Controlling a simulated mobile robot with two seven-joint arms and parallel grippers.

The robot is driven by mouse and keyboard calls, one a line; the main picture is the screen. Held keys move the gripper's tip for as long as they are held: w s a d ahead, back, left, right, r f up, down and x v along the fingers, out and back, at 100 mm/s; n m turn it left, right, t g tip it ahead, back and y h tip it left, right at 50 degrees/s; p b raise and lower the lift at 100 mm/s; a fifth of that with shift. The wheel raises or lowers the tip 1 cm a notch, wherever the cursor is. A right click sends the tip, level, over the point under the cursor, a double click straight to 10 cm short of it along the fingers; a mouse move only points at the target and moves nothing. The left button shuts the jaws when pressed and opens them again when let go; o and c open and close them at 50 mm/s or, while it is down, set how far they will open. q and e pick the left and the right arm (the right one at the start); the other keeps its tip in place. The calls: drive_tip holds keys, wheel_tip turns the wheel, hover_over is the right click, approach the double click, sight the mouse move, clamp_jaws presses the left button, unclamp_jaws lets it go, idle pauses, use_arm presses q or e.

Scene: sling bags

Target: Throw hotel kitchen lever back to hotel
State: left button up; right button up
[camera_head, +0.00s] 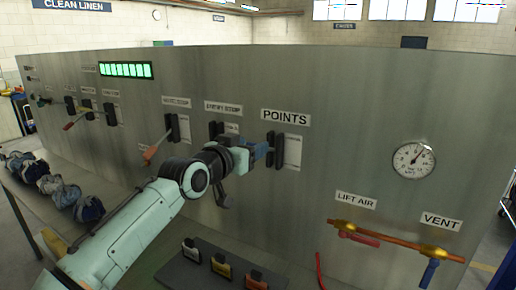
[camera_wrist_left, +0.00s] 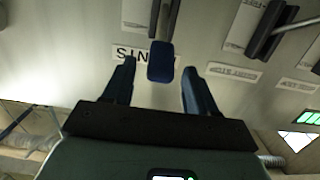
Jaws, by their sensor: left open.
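The lever under the POINTS label (camera_head: 285,117) has a dark slotted mount (camera_head: 280,152) with a pale plate beside it, whose small print I cannot read. No label naming hotel or kitchen is readable. My left gripper (camera_head: 266,150) is at this lever, coming from the left. In the left wrist view a blue lever handle (camera_wrist_left: 160,62) lies between the two spread fingers, with a gap on each side. The jaws are open and do not grip it. In the head view the gripper partly hides the handle. My right gripper is not in view.
A gauge (camera_head: 414,159) and an orange LIFT AIR pipe (camera_head: 385,238) with a blue VENT handle (camera_head: 429,273) are at right. Bags (camera_head: 62,192) lie at left.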

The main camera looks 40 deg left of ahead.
use_arm(q)
drive_tip(key=b+v, duration=0.1)
drive_tip(key=v, duration=0.7)
drive_tip(key=shift+b, duration=0.3)
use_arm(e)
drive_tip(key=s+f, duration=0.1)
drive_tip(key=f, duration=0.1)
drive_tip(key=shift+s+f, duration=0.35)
